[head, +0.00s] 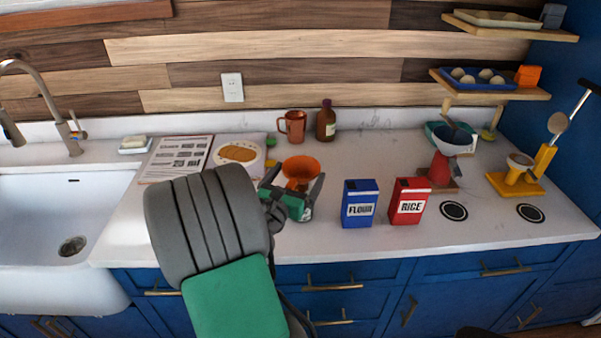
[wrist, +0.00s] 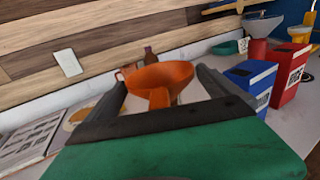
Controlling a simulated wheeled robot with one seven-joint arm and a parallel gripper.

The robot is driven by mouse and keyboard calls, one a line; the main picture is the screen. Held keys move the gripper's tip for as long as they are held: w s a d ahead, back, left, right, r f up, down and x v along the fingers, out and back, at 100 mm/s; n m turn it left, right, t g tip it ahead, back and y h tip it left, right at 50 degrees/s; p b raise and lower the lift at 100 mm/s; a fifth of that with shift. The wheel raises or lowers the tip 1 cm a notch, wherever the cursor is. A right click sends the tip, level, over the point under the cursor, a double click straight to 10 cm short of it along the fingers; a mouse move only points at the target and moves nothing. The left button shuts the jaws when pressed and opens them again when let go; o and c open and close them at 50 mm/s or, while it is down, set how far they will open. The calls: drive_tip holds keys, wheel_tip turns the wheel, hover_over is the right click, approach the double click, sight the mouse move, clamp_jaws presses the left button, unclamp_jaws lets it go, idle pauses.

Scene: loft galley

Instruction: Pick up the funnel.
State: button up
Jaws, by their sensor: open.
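The orange funnel (head: 300,168) is upright with its wide mouth on top, at the middle of the counter. In the wrist view the funnel (wrist: 160,79) lies between the two dark fingers of my gripper (wrist: 164,88). In the head view my gripper (head: 294,185) is open, with a finger on either side of the funnel. I cannot tell whether the fingers touch it. The lower part of the funnel is hidden by my gripper, so what it stands on does not show.
A blue flour box (head: 360,210) and a red rice box (head: 408,209) stand close to the right. Behind are a copper mug (head: 293,126) and a brown bottle (head: 326,122). An open book (head: 180,158) and the sink (head: 60,215) are left. The counter front between is clear.

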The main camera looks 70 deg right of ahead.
drive_tip(key=shift+c, duration=0.6)
drive_tip(key=c, duration=1.4)
